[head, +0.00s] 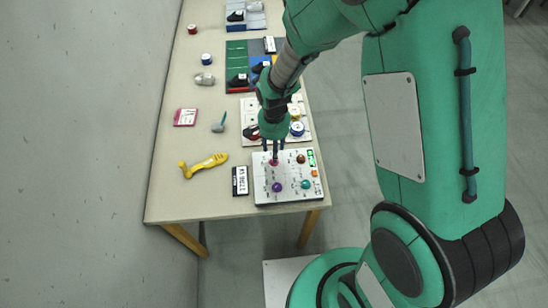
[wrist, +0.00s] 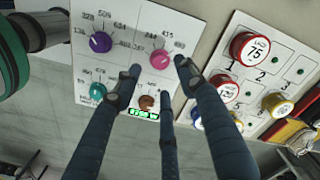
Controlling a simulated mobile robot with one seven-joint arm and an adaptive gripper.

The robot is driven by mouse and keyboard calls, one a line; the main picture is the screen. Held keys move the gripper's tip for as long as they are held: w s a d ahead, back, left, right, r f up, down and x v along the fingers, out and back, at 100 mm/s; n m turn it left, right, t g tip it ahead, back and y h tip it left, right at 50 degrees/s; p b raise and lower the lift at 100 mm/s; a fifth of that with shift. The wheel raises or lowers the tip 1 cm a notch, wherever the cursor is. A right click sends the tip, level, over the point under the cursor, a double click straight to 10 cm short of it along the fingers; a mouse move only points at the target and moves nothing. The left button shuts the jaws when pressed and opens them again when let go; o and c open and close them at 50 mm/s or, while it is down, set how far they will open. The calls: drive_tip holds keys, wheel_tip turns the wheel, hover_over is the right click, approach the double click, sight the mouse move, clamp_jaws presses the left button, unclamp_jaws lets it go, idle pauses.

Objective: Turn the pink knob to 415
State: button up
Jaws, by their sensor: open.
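The pink knob (wrist: 160,59) sits on a white control panel (wrist: 118,20), with small printed numbers around it that are hard to read. In the head view the pink knob (head: 273,162) is partly hidden below my gripper (head: 274,152). My gripper (wrist: 158,75) is open, its fingers pointing at the panel. In the wrist view two fingertips lie left and right of the pink knob and a third finger below; none visibly grips it. The panel also carries a purple knob (wrist: 100,42), a teal knob (wrist: 97,91), a brown knob (wrist: 147,102) and a lit green display (wrist: 143,113).
A second white board (wrist: 289,45) with red and yellow round parts stands close by. A yellow tool (head: 204,165), a black label block (head: 240,181) and a pink card (head: 185,117) lie on the table (head: 185,205). The table's front left is clear.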

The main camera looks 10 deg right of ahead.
drive_tip(key=shift+f+b, duration=0.35)
drive_tip(key=shift+f, duration=2.4)
clamp_jaws()
